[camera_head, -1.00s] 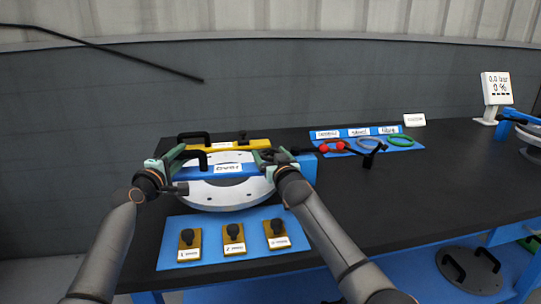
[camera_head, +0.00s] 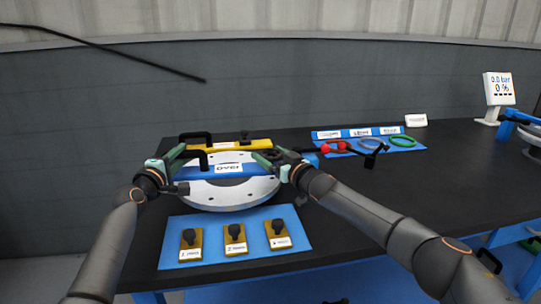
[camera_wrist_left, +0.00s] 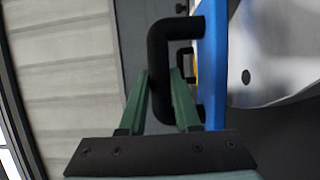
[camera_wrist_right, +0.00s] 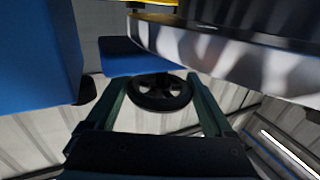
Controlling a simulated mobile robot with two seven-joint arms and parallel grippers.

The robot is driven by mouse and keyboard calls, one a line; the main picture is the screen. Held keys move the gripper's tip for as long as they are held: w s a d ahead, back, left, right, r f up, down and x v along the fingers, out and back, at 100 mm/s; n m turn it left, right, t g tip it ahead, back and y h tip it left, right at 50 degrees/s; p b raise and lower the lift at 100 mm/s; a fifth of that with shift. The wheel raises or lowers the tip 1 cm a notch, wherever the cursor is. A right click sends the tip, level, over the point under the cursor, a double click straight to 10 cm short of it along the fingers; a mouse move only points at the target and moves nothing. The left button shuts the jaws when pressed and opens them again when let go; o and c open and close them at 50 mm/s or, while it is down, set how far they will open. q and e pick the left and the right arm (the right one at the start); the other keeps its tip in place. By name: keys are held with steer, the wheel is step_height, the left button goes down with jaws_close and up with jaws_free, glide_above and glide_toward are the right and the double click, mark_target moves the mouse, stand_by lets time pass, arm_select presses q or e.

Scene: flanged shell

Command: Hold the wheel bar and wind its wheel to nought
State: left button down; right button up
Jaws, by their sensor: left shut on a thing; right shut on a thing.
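The blue wheel bar (camera_head: 200,173), with a white label, lies across the pale round flanged disc (camera_head: 228,193). A black bent handle (camera_wrist_left: 158,62) stands at its left end. My left gripper (camera_head: 183,152) is shut on this handle, which shows between the green fingers in the left wrist view. A small black spoked wheel (camera_wrist_right: 160,103) sits between my right gripper's fingers (camera_wrist_right: 158,86) in the right wrist view. My right gripper (camera_head: 264,158) is shut on it at the bar's right end. In the head view the fingers largely hide the wheel.
A yellow bar (camera_head: 228,147) with black handles lies behind the disc. A blue mat (camera_head: 205,257) with three black-knobbed yellow blocks lies in front. Red, blue and green rings lie on a blue mat (camera_head: 425,146) at right. A display (camera_head: 498,88) reads 0.0 bar, 0 %.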

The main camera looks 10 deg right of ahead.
mark_target(270, 152)
steer(key=shift+s+a+n+y, duration=0.1)
steer(key=shift+a+n+y, duration=0.3)
steer(key=shift+d+n+g+y, duration=0.3)
steer(key=shift+g+y, duration=0.2)
steer(key=shift+y, duration=0.1)
steer(key=shift+n+g+y, duration=0.5)
steer(key=shift+y, duration=0.1)
steer(key=o, duration=1.1)
steer(key=shift+d, duration=0.15)
steer(key=shift+r, duration=0.5)
step_height(270, 152, up, 9)
steer(key=shift+f, duration=0.1)
